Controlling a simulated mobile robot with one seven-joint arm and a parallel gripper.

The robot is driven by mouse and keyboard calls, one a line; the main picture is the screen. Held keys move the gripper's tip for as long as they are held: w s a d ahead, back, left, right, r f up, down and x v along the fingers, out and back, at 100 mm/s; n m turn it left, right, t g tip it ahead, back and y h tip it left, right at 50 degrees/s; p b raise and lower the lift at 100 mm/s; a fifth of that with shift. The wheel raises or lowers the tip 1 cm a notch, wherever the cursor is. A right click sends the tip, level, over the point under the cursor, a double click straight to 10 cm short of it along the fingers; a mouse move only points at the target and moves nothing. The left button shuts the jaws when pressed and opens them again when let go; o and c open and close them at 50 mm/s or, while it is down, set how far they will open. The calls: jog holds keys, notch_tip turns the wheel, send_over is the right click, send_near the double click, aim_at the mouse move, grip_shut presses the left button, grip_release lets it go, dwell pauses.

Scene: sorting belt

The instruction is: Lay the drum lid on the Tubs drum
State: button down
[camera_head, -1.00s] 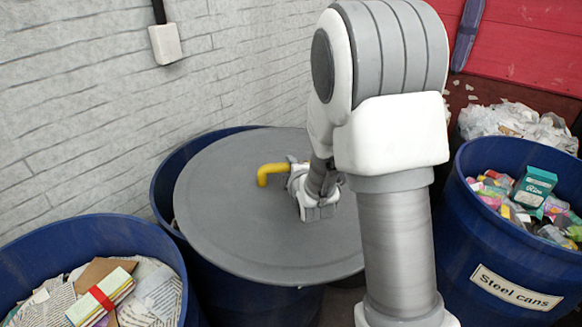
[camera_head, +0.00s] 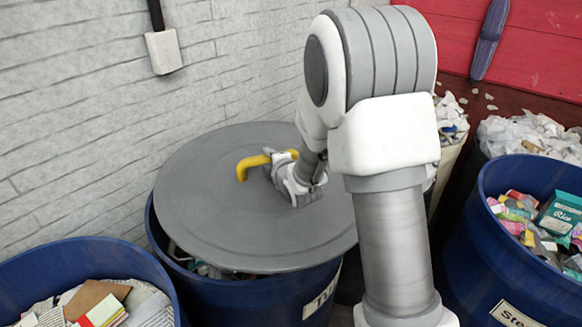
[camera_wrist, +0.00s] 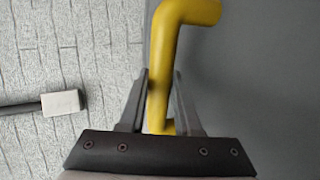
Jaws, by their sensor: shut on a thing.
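The drum lid (camera_head: 215,220) is a wide grey disc with a bent yellow handle (camera_head: 246,165). My gripper (camera_head: 276,163) is shut on this handle and holds the lid over a blue drum (camera_head: 245,300). The drum's label is partly visible and starts with "Tu". The lid sits off-centre toward the wall, so the drum's front-left inside and some contents show below its edge. I cannot tell whether lid and rim touch. In the wrist view, both fingers flank the yellow handle (camera_wrist: 165,70), with the grey lid (camera_wrist: 260,70) to the right.
A blue drum of paper (camera_head: 40,265) stands at front left and another blue drum (camera_head: 475,260) with cartons at right. A bin of white scraps (camera_head: 450,150) stands behind my arm. The brick wall (camera_head: 70,130) with a switch box (camera_head: 163,51) is close behind the lid.

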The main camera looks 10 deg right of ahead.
aim_at(249, 173)
jog(key=a, duration=0.2)
jog(key=w+a+r+n+y, duration=0.1)
jog(key=a, duration=0.1)
jog(key=w+a+n+y, duration=0.1)
jog(key=a, duration=0.1)
jog(key=shift+r+g, duration=0.3)
jog(key=shift+w+f+b, duration=0.1)
jog(key=shift+f+b, duration=0.75)
jog(key=shift+f, duration=2.45)
jog(key=shift+f+b, duration=0.55)
jog(key=shift+b, duration=0.15)
